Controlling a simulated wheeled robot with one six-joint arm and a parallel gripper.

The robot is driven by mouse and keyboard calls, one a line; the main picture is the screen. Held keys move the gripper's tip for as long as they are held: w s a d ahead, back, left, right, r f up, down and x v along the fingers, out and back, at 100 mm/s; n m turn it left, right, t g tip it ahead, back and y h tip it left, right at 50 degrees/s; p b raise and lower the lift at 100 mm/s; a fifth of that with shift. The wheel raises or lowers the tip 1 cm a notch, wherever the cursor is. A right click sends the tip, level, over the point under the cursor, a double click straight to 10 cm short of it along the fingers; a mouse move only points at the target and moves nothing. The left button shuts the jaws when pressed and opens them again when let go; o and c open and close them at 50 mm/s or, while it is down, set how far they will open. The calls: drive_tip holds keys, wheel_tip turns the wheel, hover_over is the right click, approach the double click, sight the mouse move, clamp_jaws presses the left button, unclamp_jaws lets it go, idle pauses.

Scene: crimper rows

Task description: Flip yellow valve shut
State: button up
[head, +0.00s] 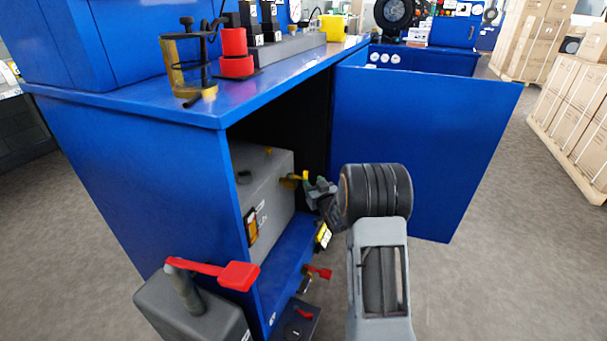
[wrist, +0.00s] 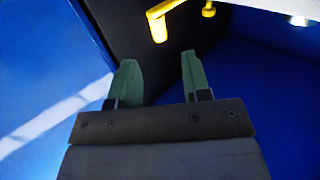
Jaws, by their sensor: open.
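The yellow valve (head: 301,177) sticks out from the right side of a grey box (head: 262,205) inside the open blue cabinet. In the wrist view its yellow lever (wrist: 159,27) lies just beyond my fingertips, and a second yellow piece (wrist: 208,10) shows to its right. My gripper (head: 312,187) is at the cabinet opening, close to the valve on its right. In the wrist view my gripper (wrist: 158,62) is open, with two green fingers apart and nothing between them. The lever appears clear of both fingers. The valve's body is mostly hidden.
The blue cabinet door (head: 425,145) stands open to the right of my arm. A red-handled valve (head: 318,272) is low at the cabinet. A large red lever (head: 225,272) stands on a grey block at front left. The workbench top (head: 285,72) overhangs the opening.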

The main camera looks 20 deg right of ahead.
sight(306, 174)
drive_tip(key=w+b, duration=0.1)
drive_tip(key=w, duration=0.8)
clamp_jaws()
idle(0.4)
